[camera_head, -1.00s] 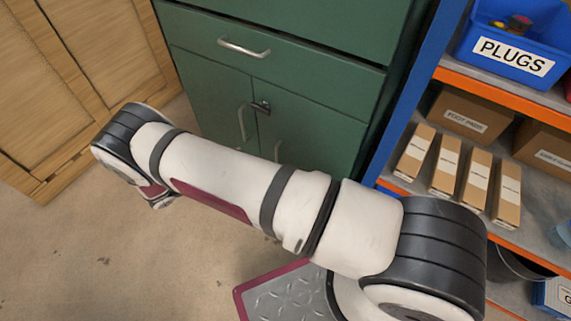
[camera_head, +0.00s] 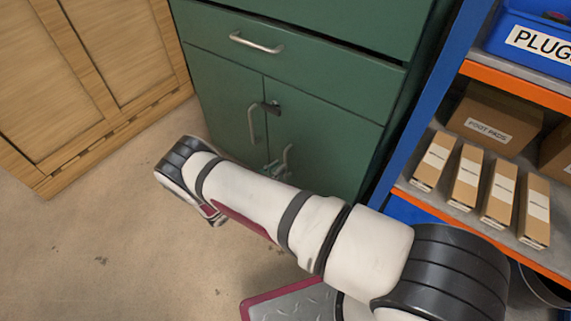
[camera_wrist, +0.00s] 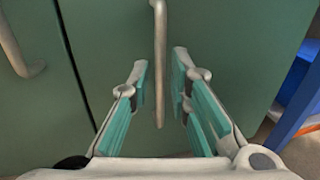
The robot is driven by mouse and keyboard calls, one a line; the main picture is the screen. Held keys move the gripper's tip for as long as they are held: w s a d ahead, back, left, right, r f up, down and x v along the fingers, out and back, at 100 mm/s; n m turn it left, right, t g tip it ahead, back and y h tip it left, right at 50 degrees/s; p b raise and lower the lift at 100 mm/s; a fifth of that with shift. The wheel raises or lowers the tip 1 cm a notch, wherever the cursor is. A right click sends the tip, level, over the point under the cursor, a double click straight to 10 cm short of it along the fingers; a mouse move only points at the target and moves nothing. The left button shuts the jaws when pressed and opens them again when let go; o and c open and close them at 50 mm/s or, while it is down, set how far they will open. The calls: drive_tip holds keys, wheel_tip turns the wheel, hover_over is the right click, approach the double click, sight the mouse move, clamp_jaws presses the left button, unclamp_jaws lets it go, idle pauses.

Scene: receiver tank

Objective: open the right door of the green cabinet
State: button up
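The green cabinet (camera_head: 215,85) stands ahead, with a drawer above two doors. Its right door (camera_head: 325,140) looks shut, level with the left door (camera_head: 222,100). The right door's handle (camera_head: 287,158) is a vertical metal bar; in the wrist view this handle (camera_wrist: 160,60) hangs between my fingers. My gripper (camera_wrist: 160,68) is open, with one teal finger on each side of the bar and a visible gap to each. In the head view my gripper (camera_head: 275,167) shows only partly beside the handle, behind my arm.
A blue-framed shelf (camera_head: 421,110) with cardboard boxes (camera_head: 466,185) stands close at the right. A wooden cabinet (camera_head: 90,70) stands at the left. The floor in front is clear.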

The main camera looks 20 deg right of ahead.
sight(285, 162)
drive_tip(key=shift+b+x, duration=0.45)
drive_tip(key=shift+x, duration=1.7)
clamp_jaws()
